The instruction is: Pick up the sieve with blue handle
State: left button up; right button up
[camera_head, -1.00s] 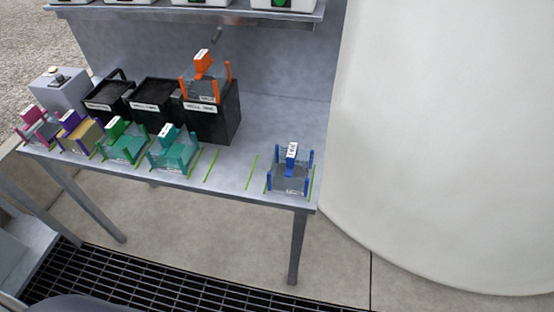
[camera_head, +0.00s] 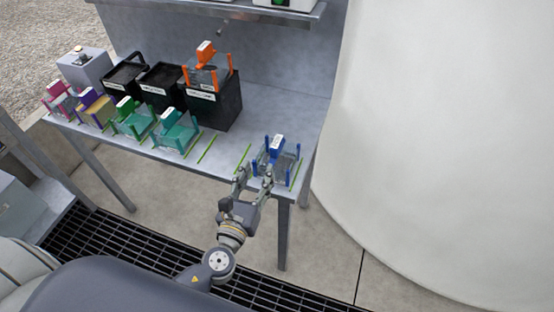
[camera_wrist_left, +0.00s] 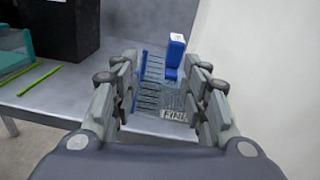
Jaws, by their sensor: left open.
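The sieve with the blue handle (camera_head: 277,158) stands at the right end of the metal table. It has blue corner posts, a grey mesh basket and an upright blue handle with a white top. My left gripper (camera_head: 254,178) is open just in front of it, at the table's front edge. In the left wrist view, the sieve (camera_wrist_left: 165,93) shows between the open fingers (camera_wrist_left: 160,100), beyond their tips or partly between them; the exact depth is unclear. The fingers hide parts of its sides. My right gripper is not in view.
Teal (camera_head: 175,133), green (camera_head: 131,120), purple-yellow (camera_head: 95,108) and pink (camera_head: 60,100) sieves stand in a row to the left. An orange sieve (camera_head: 207,72) sits on a black container (camera_head: 215,105). A shelf (camera_head: 220,9) overhangs the back. A large white rounded body (camera_head: 430,140) stands right.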

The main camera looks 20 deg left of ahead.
aim_at(277, 144)
pick_arm(q)
jog(key=w, duration=0.2)
jog(key=w+d+m+p, duration=0.1)
jog(key=w+m+h, duration=0.1)
jog(key=w, duration=0.1)
jog(key=shift+w+d+r, duration=0.15)
jog(key=shift+w+d, duration=0.1)
jog(key=shift+w, duration=0.1)
jog(key=shift+w+r+p, duration=0.15)
jog(key=shift+w+p, duration=0.05)
jog(key=shift+p, duration=0.1)
jog(key=w, duration=0.1)
jog(key=w+p, duration=0.1)
jog(key=w, duration=0.2)
jog(key=shift+w+d+r, duration=0.15)
jog(key=shift+d+r, duration=0.05)
jog(key=shift+d, duration=0.05)
jog(key=shift+w, duration=0.25)
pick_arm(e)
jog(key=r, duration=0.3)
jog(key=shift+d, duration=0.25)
pick_arm(q)
jog(key=shift+s, duration=0.1)
jog(key=shift+c, duration=0.6)
grip_shut()
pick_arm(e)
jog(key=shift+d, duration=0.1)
